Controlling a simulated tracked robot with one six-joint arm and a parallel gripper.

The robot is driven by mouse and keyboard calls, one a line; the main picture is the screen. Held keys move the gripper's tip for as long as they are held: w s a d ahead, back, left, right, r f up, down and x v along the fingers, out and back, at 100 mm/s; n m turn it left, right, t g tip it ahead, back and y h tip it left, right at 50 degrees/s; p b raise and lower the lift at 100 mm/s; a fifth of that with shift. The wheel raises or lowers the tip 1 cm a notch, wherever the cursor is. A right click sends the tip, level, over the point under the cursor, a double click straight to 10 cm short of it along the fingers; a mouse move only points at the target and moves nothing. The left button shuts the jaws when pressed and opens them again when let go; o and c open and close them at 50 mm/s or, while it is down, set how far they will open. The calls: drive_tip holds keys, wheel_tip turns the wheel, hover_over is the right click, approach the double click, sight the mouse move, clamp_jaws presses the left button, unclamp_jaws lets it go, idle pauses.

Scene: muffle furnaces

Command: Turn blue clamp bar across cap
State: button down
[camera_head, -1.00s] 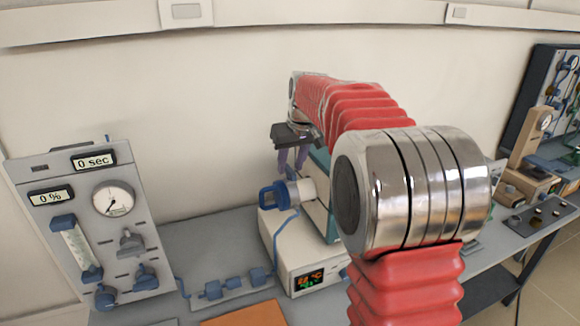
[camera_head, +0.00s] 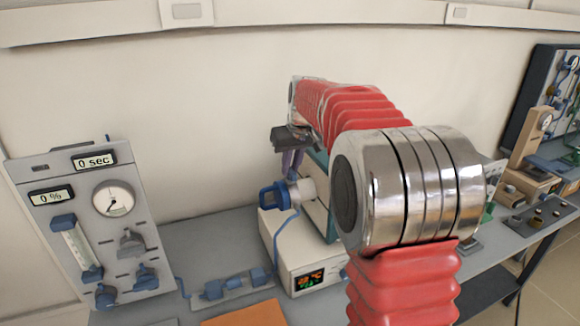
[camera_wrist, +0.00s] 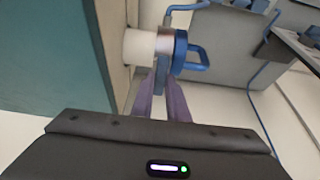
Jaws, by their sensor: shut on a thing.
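A blue cap (camera_head: 273,197) with a loop handle closes the end of a white tube (camera_head: 308,188) that sticks out of the teal-sided furnace (camera_head: 321,214). In the wrist view the cap (camera_wrist: 181,52) sits right of a metal collar (camera_wrist: 165,41) on the white tube (camera_wrist: 139,46). The blue clamp bar (camera_wrist: 160,78) hangs down beside the collar. My gripper (camera_wrist: 164,86) reaches it with its purple fingers, which are shut on its lower part. In the head view my gripper (camera_head: 292,168) is above the tube end, and the bar is mostly hidden.
A grey gas panel (camera_head: 90,225) with a gauge stands at the left. Blue valves (camera_head: 222,289) sit on the bench before the furnace, and a blue hose (camera_head: 270,245) runs from the cap. An orange mat (camera_head: 240,315) lies at the front edge.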

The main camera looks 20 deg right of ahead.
drive_tip(key=shift+n, duration=0.4)
drive_tip(key=n+y, duration=0.1)
drive_tip(key=n, duration=0.2)
drive_tip(key=shift+d+n+y, duration=0.2)
drive_tip(key=shift+n+y, duration=0.2)
drive_tip(key=n+g+y, duration=0.1)
drive_tip(key=n, duration=0.3)
drive_tip(key=shift+w+d, duration=0.1)
drive_tip(key=shift+w, duration=0.05)
drive_tip(key=n, duration=0.2)
drive_tip(key=n+g+y, duration=0.1)
drive_tip(key=n, duration=0.2)
drive_tip(key=shift+w+d+g, duration=0.1)
drive_tip(key=shift+w+g, duration=0.05)
drive_tip(key=shift+g, duration=0.15)
drive_tip(key=n+g, duration=0.1)
drive_tip(key=n, duration=0.3)
drive_tip(key=shift+g+y, duration=0.3)
drive_tip(key=shift+g, duration=0.1)
drive_tip(key=shift+n, duration=0.3)
drive_tip(key=c, duration=1.7)
unclamp_jaws()
